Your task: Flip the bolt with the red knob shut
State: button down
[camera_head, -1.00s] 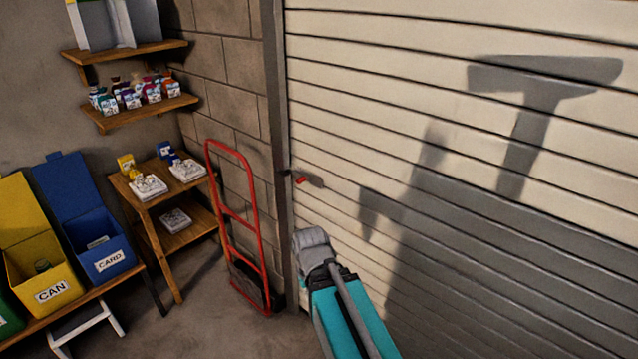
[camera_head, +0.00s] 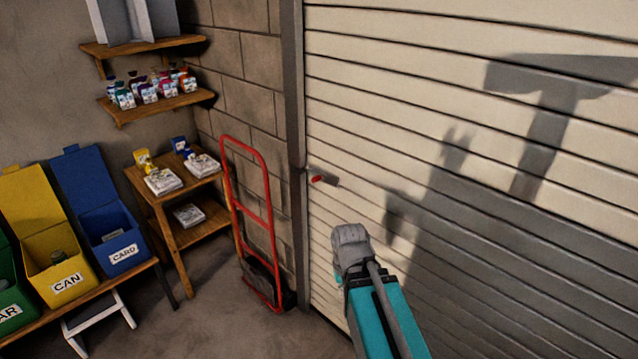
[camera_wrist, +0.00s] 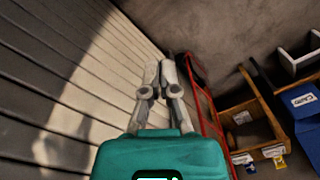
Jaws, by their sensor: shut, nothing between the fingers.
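The bolt's red knob (camera_head: 317,179) sits at the left edge of the pale shutter (camera_head: 420,110), close to the dark door post. A small grey bolt part extends right from the knob; its exact position is too small to tell. In the head view my arm's grey wrist is below and right of the knob, apart from it, and my fingers are hidden. In the wrist view my gripper (camera_wrist: 160,73) is shut and empty, with its fingers pointing along the shutter. I cannot make out the bolt in the wrist view.
A red hand truck (camera_head: 267,220) stands against the block wall left of the post. A wooden side table (camera_head: 160,197) and yellow (camera_head: 45,250) and blue (camera_head: 105,235) bins are farther left. Floor (camera_head: 230,325) is clear in front of the hand truck.

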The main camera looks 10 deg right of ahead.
aim_at(317, 180)
jog(key=w+r+m+t+y+b, duration=0.1)
jog(key=w+m+t+y+b, duration=0.35)
jog(key=w+m, duration=1.25)
jog(key=w+d+r+m+t+y, duration=0.1)
jog(key=w+d+r+m+t, duration=0.1)
jog(key=w+d+m, duration=0.1)
jog(key=w+d+r+m+t+y, duration=0.1)
jog(key=w+d+r+m+t, duration=0.1)
jog(key=w+m, duration=0.3)
jog(key=w+d+r+m+t+y+b, duration=0.1)
jog(key=w+d+r+m+t+y, duration=0.1)
jog(key=w+d, duration=0.3)
jog(key=shift+w+r+m+t, duration=0.25)
jog(key=shift+w+m+t, duration=0.2)
jog(key=shift+w, duration=0.6)
jog(key=shift+w+r+m+t, duration=0.25)
jog(key=shift+w+m+t, duration=0.2)
jog(key=shift+w, duration=0.6)
jog(key=shift+a, duration=0.1)
jog(key=b+x, duration=0.3)
jog(key=x, duration=1.1)
jog(key=shift+s+b, duration=0.1)
jog(key=shift+b, duration=0.3)
